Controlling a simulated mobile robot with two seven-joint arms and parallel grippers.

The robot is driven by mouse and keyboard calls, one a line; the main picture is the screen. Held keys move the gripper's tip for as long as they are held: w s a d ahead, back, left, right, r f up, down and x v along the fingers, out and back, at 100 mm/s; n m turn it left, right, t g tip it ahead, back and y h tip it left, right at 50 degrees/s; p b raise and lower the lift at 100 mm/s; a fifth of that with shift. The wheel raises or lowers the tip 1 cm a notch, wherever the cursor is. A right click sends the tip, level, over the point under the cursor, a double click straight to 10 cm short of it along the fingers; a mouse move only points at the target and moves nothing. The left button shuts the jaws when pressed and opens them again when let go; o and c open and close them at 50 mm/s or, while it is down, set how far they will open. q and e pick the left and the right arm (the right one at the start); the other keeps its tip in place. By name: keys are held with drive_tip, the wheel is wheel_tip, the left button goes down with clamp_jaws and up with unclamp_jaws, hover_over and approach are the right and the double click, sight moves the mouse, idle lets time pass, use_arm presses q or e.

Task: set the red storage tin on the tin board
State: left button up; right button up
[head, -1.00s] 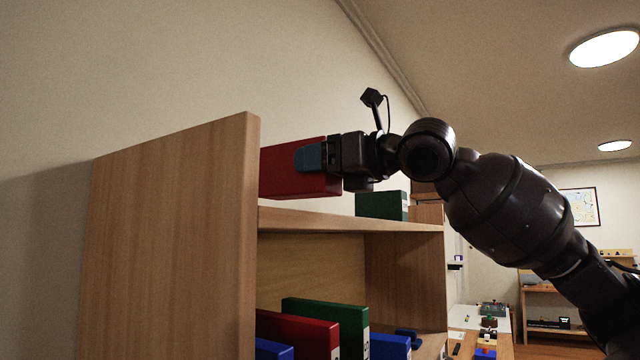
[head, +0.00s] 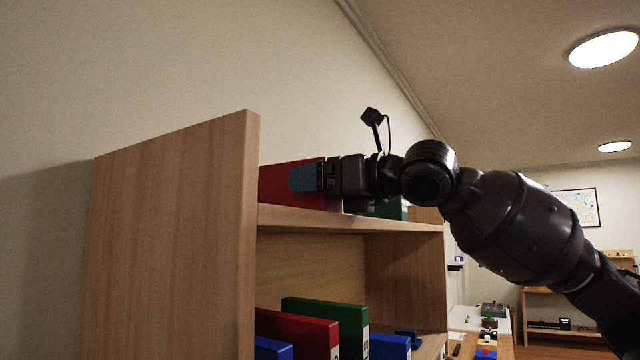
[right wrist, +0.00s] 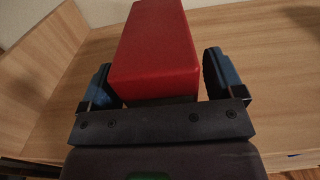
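The red storage tin (head: 292,187) is a red block on the top board of the wooden shelf (head: 350,222). It also shows in the right wrist view (right wrist: 155,50), between my fingers. My right gripper (head: 305,178) is at the tin's near end. In the right wrist view my right gripper (right wrist: 163,82) has its two blue fingers on either side of the tin, with narrow gaps, so it looks open. The tin's left part is hidden behind the side panel in the head view. No separate tin board can be made out. My left gripper is out of view.
The tall wooden side panel (head: 170,240) stands left of the tin. A green block (head: 392,209) sits farther along the top board, partly behind my gripper. Red, green (head: 325,318) and blue binders stand on the lower shelf. A wall is behind.

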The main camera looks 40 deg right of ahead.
drive_tip(key=shift+d+r, duration=0.1)
drive_tip(key=shift+s+d+b, duration=0.15)
drive_tip(key=shift+s+b, duration=0.1)
drive_tip(key=shift+b, duration=0.05)
drive_tip(key=b+v, duration=0.3)
drive_tip(key=v, duration=0.1)
drive_tip(key=shift+f, duration=0.25)
drive_tip(key=shift+s+d+b, duration=0.1)
drive_tip(key=shift+s+b, duration=0.3)
drive_tip(key=shift+b, duration=0.05)
use_arm(q)
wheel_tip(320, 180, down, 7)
drive_tip(key=b, duration=0.3)
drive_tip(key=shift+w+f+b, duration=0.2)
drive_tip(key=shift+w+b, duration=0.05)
drive_tip(key=shift+b, duration=0.1)
use_arm(e)
drive_tip(key=v, duration=0.6)
drive_tip(key=shift+s+r, duration=0.25)
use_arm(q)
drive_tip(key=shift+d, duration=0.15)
use_arm(e)
drive_tip(key=shift+d, duration=0.1)
